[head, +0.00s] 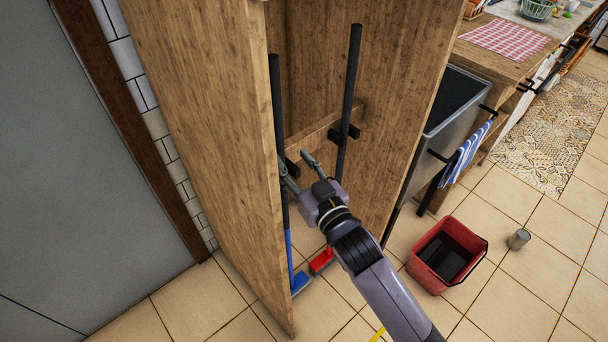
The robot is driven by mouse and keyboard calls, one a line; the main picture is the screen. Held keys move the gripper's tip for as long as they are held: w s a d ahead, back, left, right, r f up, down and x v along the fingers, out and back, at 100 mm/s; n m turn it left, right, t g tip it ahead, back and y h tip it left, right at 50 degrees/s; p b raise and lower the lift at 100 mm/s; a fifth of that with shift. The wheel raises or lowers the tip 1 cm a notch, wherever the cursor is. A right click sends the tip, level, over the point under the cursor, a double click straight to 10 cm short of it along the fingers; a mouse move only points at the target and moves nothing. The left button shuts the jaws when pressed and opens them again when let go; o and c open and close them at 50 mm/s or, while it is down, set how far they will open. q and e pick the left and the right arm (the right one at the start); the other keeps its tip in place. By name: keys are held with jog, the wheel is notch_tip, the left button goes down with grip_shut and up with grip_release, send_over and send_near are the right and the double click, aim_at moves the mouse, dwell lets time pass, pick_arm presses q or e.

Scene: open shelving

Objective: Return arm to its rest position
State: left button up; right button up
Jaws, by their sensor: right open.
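My right arm comes in from the bottom right and reaches into an open wooden cabinet (215,110). My right gripper (299,168) is open, with nothing seen between its fingers. It is in front of the crossbar (325,128), close to the left black-handled broom (276,95). I cannot tell whether a finger touches that handle. A second black handle (350,80) stands upright at the right, at a black holder (345,132). A blue broom head (300,282) and a red one (321,261) are low in the cabinet. My left gripper is not in view.
The cabinet side panels flank my right arm closely. A red bucket (476,238) and a small can (518,239) are on the tiled floor to the right. An oven (455,105) with a striped towel (466,152) and a counter (490,62) stand beyond.

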jog(key=v, duration=0.4)
jog(key=d+f+g+h, duration=0.2)
jog(key=f, duration=0.8)
jog(key=d+f+g+h, duration=0.1)
jog(key=d+f+g, duration=0.1)
jog(key=f, duration=0.9)
jog(key=s+d+f+m+g+h+p, duration=0.1)
jog(key=s+d+f+g, duration=0.2)
jog(key=f, duration=0.5)
jog(key=s+d+f+h, duration=0.1)
jog(key=s+d+f, duration=0.1)
jog(key=s+f, duration=0.5)
jog(key=s+d+f+g+h, duration=0.1)
jog(key=s+d+f+g, duration=0.35)
jog(key=s+f, duration=0.85)
jog(key=s+d+f+g, duration=0.2)
jog(key=s+f, duration=0.2)
jog(key=s, duration=0.6)
jog(key=s+d+f+m+g+h, duration=0.1)
jog(key=s+d+f+g, duration=0.1)
jog(key=s, duration=0.8)
notch_tip(320, 180, down, 2)
jog(key=shift+d+f+p, duration=0.15)
jog(key=shift+d+p, duration=0.3)
jog(key=shift+d, duration=0.25)
